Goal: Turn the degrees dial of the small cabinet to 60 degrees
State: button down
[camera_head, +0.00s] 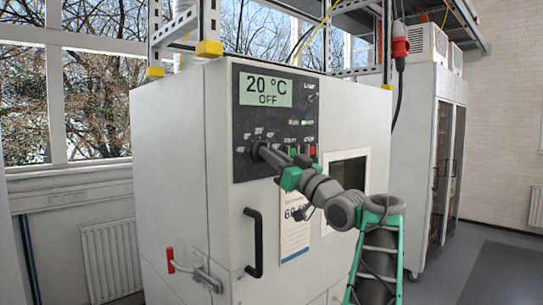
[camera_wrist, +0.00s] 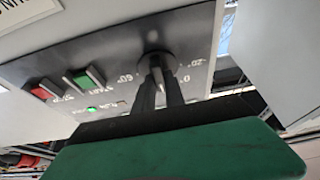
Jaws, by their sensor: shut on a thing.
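The small cabinet (camera_head: 165,140) is a large pale box with a dark control panel (camera_head: 243,125) on its front. Its display (camera_head: 265,90) reads 20 °C and OFF. The degrees dial is a round dark knob at the lower left of the panel, mostly hidden by my gripper (camera_head: 262,151) in the head view. In the wrist view the dial (camera_wrist: 150,61) shows with marks around it, among them 60°, 0° and -20°. My gripper (camera_wrist: 159,78) is shut on the dial. Which mark the dial points to cannot be told.
A green button (camera_wrist: 88,77) and a red button (camera_wrist: 45,90) sit beside the dial. A tall glass-door cabinet (camera_head: 435,150) stands at right.

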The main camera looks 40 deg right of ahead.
jog(key=shift+m+h, duration=0.4)
jog(key=shift+a+r+m+g+h+p, duration=0.1)
jog(key=shift+m+g+h+p, duration=0.85)
jog(key=shift+m, duration=2.3)
jog(key=shift+a+r+m+g+h+p, duration=0.1)
jog(key=shift+m+g+h+p, duration=0.75)
jog(key=shift+m, duration=2.45)
jog(key=shift+m+g+h+p, duration=0.6)
jog(key=shift+m+h+p, duration=0.6)
jog(key=shift+m, duration=2.05)
jog(key=shift+h, duration=0.3)
jog(key=c, duration=1.4)
grip_release()
